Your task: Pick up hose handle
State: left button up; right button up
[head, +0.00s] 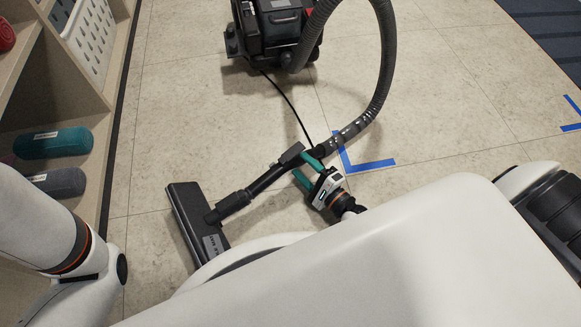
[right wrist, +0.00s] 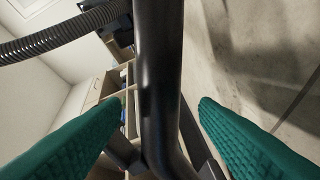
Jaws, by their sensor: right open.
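The black hose handle (head: 291,155) lies low over the floor, between the ribbed grey hose (head: 383,70) and the wand with the flat floor head (head: 197,222). My right gripper (head: 299,163) is open at the handle, its teal fingers pointing toward it. In the right wrist view, a black tube of the handle (right wrist: 158,75) runs through the gap between the two open fingers (right wrist: 150,135), with room visible on both sides. My left arm shows at the left of the head view, but its gripper is out of view.
The black vacuum body (head: 280,28) stands at the top, with a thin cord running down from it. A wooden shelf (head: 105,130) at the left holds teal and grey rolls (head: 52,143) and a white basket (head: 88,40).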

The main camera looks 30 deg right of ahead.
aim_at(293, 155)
jog(key=b+x, duration=0.3)
jog(key=x, duration=0.1)
jog(key=shift+w+f, duration=0.2)
jog(key=shift+w, duration=0.05)
jog(key=shift+w+r, duration=0.15)
jog(key=shift+w, duration=0.2)
grip_shut()
jog(key=shift+r, duration=0.1)
